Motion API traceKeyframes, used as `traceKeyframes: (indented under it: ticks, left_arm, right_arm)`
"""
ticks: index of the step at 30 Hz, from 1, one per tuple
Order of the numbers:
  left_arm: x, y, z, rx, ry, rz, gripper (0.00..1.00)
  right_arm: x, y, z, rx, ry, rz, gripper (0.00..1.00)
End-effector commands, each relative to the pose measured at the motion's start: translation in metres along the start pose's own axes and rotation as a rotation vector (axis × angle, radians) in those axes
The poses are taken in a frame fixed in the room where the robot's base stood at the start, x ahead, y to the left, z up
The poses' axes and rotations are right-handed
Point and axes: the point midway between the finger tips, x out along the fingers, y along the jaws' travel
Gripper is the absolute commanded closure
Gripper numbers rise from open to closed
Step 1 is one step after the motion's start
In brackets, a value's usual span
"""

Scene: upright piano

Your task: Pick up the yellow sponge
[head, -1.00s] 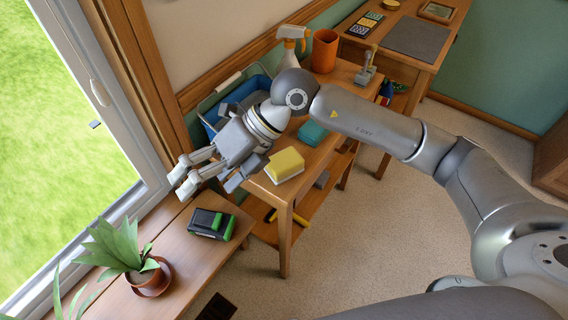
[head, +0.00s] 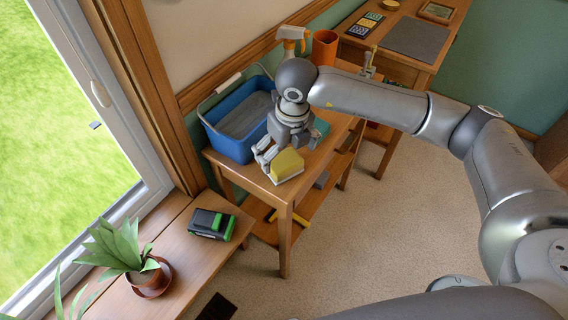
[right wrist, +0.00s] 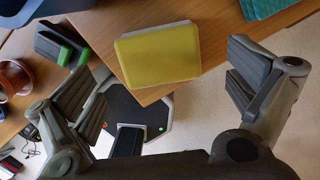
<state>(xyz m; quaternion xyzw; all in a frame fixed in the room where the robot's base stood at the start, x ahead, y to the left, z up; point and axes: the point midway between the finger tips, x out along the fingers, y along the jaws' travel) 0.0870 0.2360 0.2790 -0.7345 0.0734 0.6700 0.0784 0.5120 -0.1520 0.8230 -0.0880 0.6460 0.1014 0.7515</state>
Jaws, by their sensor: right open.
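The yellow sponge (head: 286,163) has a pale lower layer and lies flat near the front corner of the small wooden table (head: 257,187). My right gripper (head: 268,160) is just behind and to the left of the sponge in the head view, pointing down. In the right wrist view, the sponge (right wrist: 159,60) appears between the two spread fingers, nearer the top, with clear space on both sides. The right gripper (right wrist: 163,95) is open and empty. My left gripper is not in view.
A blue bucket (head: 229,146) stands left of the gripper. A teal cloth (head: 320,131) lies behind the sponge, near a spray bottle (head: 292,36) and an orange pot (head: 324,47). A black-and-green object (head: 212,224) and a plant (head: 120,247) sit on the sill.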

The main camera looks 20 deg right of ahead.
Motion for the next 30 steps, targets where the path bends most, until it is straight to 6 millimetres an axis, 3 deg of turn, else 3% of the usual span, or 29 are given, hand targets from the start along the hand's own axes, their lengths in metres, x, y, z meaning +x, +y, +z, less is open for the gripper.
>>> traceKeyframes:
  ticks: [9,17,26,30]
  left_arm:
    - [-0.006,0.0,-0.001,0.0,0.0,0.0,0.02]
    - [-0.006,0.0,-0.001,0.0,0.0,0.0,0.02]
    - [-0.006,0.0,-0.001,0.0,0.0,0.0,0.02]
    - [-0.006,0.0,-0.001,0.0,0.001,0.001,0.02]
  right_arm:
    - [0.041,0.001,0.0,0.0,0.003,0.001,0.0]
    - [0.044,0.001,0.0,-0.001,0.001,0.002,0.01]
    - [0.043,0.001,0.0,0.0,0.001,0.002,0.4]
    - [0.043,0.001,0.0,0.0,0.001,0.002,0.43]
